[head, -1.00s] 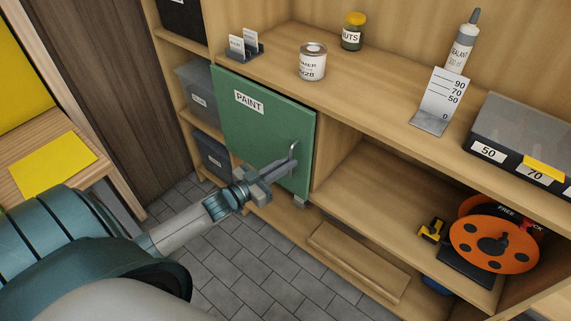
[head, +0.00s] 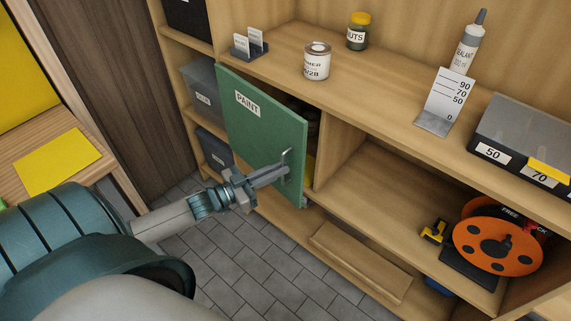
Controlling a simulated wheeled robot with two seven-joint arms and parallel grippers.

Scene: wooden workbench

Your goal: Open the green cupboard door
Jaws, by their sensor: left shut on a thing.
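The green cupboard door (head: 262,130) with its white PAINT label stands partly open in the head view. It is hinged at its left edge, and its right edge stands out from the cupboard frame. A narrow strip of the dark inside, with something yellow low down, shows past that edge. The metal handle (head: 287,157) is near the door's right edge. My left gripper (head: 280,173) is shut on the handle, and its fingers hide part of it. My right gripper is not in view.
A tin (head: 317,62), a yellow-lidded jar (head: 357,32) and a label holder (head: 250,45) stand on the bench top above the door. An orange reel (head: 497,245) sits on the open shelf at right. Tiled floor (head: 235,270) in front of the door is clear.

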